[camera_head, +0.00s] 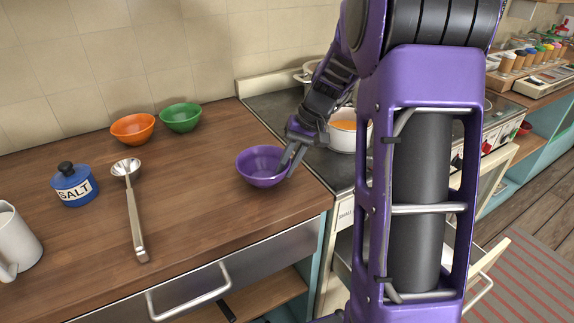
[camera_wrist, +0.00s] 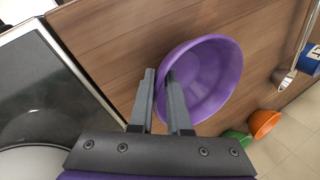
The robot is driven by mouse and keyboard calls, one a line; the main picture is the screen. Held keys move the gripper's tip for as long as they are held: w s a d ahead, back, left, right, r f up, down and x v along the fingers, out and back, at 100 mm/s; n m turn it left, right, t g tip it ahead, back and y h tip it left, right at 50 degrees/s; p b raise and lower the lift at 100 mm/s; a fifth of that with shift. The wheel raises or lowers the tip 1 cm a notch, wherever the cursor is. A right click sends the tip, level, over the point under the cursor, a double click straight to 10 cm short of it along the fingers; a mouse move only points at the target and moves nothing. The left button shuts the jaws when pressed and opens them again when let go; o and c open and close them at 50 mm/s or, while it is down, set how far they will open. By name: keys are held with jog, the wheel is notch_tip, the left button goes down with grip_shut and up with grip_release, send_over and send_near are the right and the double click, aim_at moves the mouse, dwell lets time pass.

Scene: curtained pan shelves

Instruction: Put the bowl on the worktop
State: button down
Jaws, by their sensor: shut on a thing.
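A purple bowl (camera_head: 258,168) is upright at the right part of the wooden worktop (camera_head: 190,210), near the stove. My gripper (camera_head: 287,165) is shut on the bowl's right rim. In the wrist view the purple bowl (camera_wrist: 212,80) shows with its rim between the two grey fingers of my gripper (camera_wrist: 163,82). The bowl is on or very close to the worktop surface; I cannot tell whether its base touches.
An orange bowl (camera_head: 133,128) and a green bowl (camera_head: 181,118) stand at the back. A blue salt pot (camera_head: 73,187), a ladle (camera_head: 135,215) and a white jug (camera_head: 14,240) are at left. A pot of orange food (camera_head: 345,135) is on the stove (camera_head: 270,107).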

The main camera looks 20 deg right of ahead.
jog(key=shift+f, duration=0.15)
jog(key=c, duration=0.8)
grip_release()
jog(key=p+v, duration=0.2)
jog(key=v, duration=1.5)
jog(key=shift+d+r, duration=0.15)
jog(key=shift+r, duration=0.05)
grip_shut()
dwell(0.4)
